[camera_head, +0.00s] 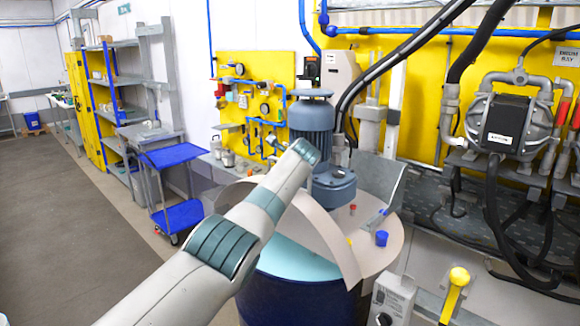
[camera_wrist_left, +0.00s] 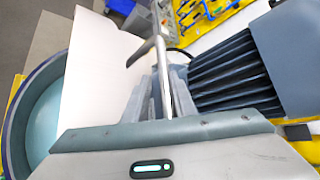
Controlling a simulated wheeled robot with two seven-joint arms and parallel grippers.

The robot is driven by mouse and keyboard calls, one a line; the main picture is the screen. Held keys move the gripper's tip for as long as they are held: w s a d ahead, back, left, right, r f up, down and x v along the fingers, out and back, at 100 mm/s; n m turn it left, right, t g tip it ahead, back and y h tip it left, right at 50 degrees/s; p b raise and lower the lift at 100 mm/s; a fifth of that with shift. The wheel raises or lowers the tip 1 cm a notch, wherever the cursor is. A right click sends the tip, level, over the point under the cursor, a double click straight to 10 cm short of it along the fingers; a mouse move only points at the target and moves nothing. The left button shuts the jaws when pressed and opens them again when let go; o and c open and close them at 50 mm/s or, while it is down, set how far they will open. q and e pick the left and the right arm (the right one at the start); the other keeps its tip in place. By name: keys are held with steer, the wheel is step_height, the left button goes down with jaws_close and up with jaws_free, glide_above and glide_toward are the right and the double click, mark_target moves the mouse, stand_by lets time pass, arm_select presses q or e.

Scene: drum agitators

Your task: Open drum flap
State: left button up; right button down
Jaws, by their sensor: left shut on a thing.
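The dark blue drum (camera_head: 300,298) stands in front of my arm in the head view, its teal inside showing. The beige flap (camera_head: 318,235) is tilted up off the opening; in the left wrist view the flap (camera_wrist_left: 98,65) stands beside the open drum (camera_wrist_left: 35,110). My left gripper (camera_wrist_left: 160,95) is shut on the bent metal handle (camera_wrist_left: 157,48) of the flap. In the head view my arm hides the gripper's fingers and part of the flap. My right gripper is in neither view.
The blue-grey motor (camera_head: 312,125) stands on the drum lid, close beside my gripper in the wrist view. Small blue and red caps sit on the fixed lid part (camera_head: 385,248). A control box with a yellow lever (camera_head: 455,285) stands front right. Floor is clear at left.

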arm_select(q)
steer(key=shift+s+f, duration=0.15)
steer(key=shift+f, duration=0.1)
steer(key=b+v, duration=0.2)
steer(key=v, duration=0.1)
steer(key=shift+r, duration=0.15)
steer(key=b+v, duration=0.7)
steer(key=v, duration=0.7)
steer(key=shift+r, duration=0.2)
steer(key=shift+f, duration=0.1)
